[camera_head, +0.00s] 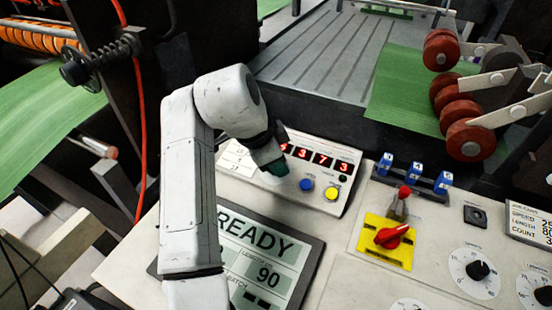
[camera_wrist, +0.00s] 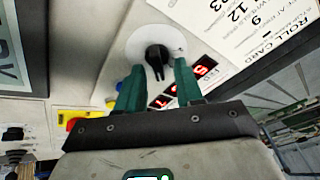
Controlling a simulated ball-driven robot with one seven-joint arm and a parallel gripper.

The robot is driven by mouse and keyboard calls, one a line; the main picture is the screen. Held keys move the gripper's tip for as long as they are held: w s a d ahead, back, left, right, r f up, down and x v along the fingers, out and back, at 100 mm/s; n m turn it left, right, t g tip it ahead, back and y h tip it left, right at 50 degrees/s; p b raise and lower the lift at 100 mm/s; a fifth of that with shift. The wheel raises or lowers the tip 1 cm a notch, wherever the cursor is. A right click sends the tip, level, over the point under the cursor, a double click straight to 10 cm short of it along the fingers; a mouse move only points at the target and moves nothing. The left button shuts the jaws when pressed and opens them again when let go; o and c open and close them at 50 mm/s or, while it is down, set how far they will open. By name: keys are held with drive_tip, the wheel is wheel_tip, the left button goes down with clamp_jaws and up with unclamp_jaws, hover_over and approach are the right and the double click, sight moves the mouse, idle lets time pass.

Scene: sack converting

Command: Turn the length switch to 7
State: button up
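A black rotary knob (camera_wrist: 157,56) sits on a round white dial (camera_wrist: 136,44) in the wrist view, beside a red digit display. Its marks are too small to read, and I cannot confirm that it is the length switch. My gripper (camera_wrist: 159,76) has two green fingers, spread apart and pointing at this knob, one towards each side. I cannot tell whether they touch it. In the head view my gripper (camera_head: 274,168) is over the left part of the display box (camera_head: 322,196) and hides most of that dial.
The box has a blue button (camera_head: 306,185) and a yellow button (camera_head: 330,194). A READY screen (camera_head: 262,262) lies in front.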

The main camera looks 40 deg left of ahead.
drive_tip(key=b+v, duration=0.1)
drive_tip(key=v, duration=0.9)
drive_tip(key=shift+s+r, duration=0.15)
drive_tip(key=shift+r, duration=0.2)
idle(0.3)
